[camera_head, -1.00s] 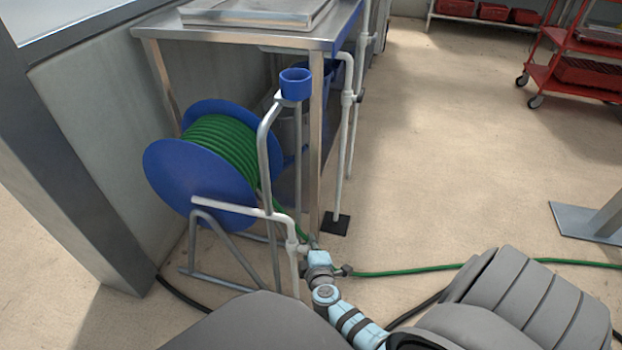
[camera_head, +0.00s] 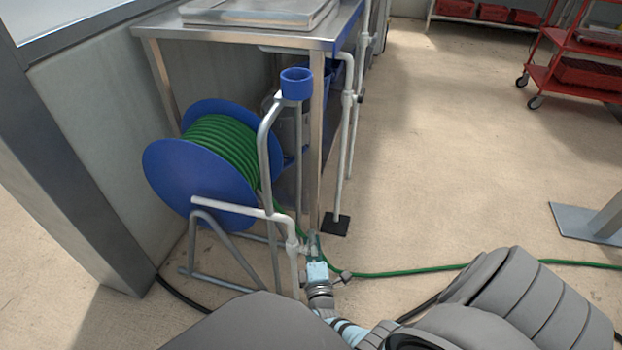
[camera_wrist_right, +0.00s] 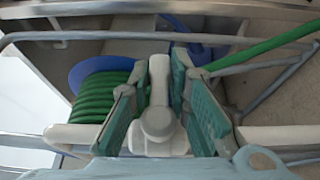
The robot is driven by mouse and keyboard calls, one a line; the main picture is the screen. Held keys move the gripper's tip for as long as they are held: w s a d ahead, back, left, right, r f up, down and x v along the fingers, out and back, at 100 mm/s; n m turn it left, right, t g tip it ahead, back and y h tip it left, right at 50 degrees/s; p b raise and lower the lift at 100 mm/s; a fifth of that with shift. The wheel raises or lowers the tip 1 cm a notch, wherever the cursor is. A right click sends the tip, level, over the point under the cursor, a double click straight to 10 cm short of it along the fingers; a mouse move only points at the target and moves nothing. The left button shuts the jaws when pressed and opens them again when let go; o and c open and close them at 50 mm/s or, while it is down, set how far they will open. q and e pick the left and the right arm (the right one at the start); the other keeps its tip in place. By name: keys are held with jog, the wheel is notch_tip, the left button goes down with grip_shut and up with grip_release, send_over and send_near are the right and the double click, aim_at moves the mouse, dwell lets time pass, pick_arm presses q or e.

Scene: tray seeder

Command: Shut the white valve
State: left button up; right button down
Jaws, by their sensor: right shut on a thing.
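The white valve (camera_wrist_right: 158,122) sits between the two green-padded fingers of my right gripper in the right wrist view. The white pipe (camera_head: 238,208) it belongs to runs sideways in front of the hose reel in the head view and bends down at its right end. My right gripper (camera_head: 312,245) is at that bend, shut on the valve; it also shows in the right wrist view (camera_wrist_right: 160,110). In the head view the fingers hide part of the valve, so its exact turn is unclear there. My left gripper is not in view.
A blue reel (camera_head: 165,172) with green hose (camera_head: 221,146) stands behind the pipe. A steel table (camera_head: 240,32) is above it. Green hose lies across the floor to the right. A red cart (camera_head: 585,48) is at the upper right.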

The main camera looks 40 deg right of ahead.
jog(key=shift+s+d, duration=0.1)
jog(key=shift+d, duration=0.05)
jog(key=c, duration=1.5)
grip_release()
jog(key=shift+r, duration=0.1)
